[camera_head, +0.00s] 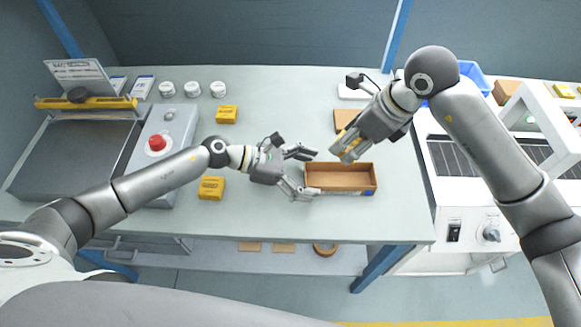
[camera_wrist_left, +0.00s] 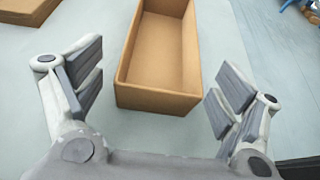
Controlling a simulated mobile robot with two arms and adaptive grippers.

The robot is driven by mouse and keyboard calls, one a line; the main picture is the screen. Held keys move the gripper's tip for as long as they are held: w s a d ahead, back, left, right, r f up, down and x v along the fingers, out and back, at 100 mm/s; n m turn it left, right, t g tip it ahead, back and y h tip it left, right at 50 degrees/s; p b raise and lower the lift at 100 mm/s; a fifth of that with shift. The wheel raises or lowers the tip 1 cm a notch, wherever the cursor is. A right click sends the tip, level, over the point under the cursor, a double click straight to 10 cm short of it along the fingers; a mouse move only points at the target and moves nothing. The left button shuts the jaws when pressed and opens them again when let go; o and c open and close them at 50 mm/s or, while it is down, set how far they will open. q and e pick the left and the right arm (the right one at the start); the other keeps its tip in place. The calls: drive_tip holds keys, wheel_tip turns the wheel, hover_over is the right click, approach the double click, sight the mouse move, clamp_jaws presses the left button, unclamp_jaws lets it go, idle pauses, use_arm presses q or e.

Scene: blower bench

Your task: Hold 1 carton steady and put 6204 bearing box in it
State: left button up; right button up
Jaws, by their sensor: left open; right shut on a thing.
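The open brown carton (camera_head: 340,189) stands near the front edge of the bench and looks empty; it also shows in the left wrist view (camera_wrist_left: 155,98). My left gripper (camera_head: 311,174) is open at the carton's left end. In the left wrist view its fingers (camera_wrist_left: 155,88) stand either side of the carton's near end, with gaps on both sides. My right gripper (camera_head: 347,149) is shut on a small yellow box, taken as the 6204 bearing box (camera_head: 352,146), above the carton's back edge. The fingers hide much of this box, and its label cannot be read.
Two yellow boxes lie on the bench, one at the back (camera_head: 227,114) and one in front (camera_head: 210,187). A brown piece (camera_head: 346,119) lies behind the carton. A control box with a red button (camera_head: 157,142) stands left. Clear bench lies right of the carton.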

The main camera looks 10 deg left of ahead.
use_arm(q)
drive_tip(key=shift+x, duration=1)
drive_tip(key=c, duration=1.1)
use_arm(e)
drive_tip(key=m, duration=0.1)
drive_tip(key=f+m+t, duration=0.1)
drive_tip(key=m, duration=0.1)
drive_tip(key=m+t+h, duration=0.1)
drive_tip(key=m, duration=0.1)
drive_tip(key=shift+s+a+f, duration=0.15)
drive_tip(key=shift+a+f, duration=0.05)
drive_tip(key=shift+f, duration=0.2)
drive_tip(key=m, duration=0.2)
drive_tip(key=f+m+h, duration=0.1)
drive_tip(key=m, duration=0.1)
drive_tip(key=m+t+h, duration=0.1)
drive_tip(key=m, duration=0.1)
drive_tip(key=shift+f, duration=0.4)
drive_tip(key=shift+f, duration=0.1)
approach(338, 177)
drive_tip(key=shift+x, duration=2.4)
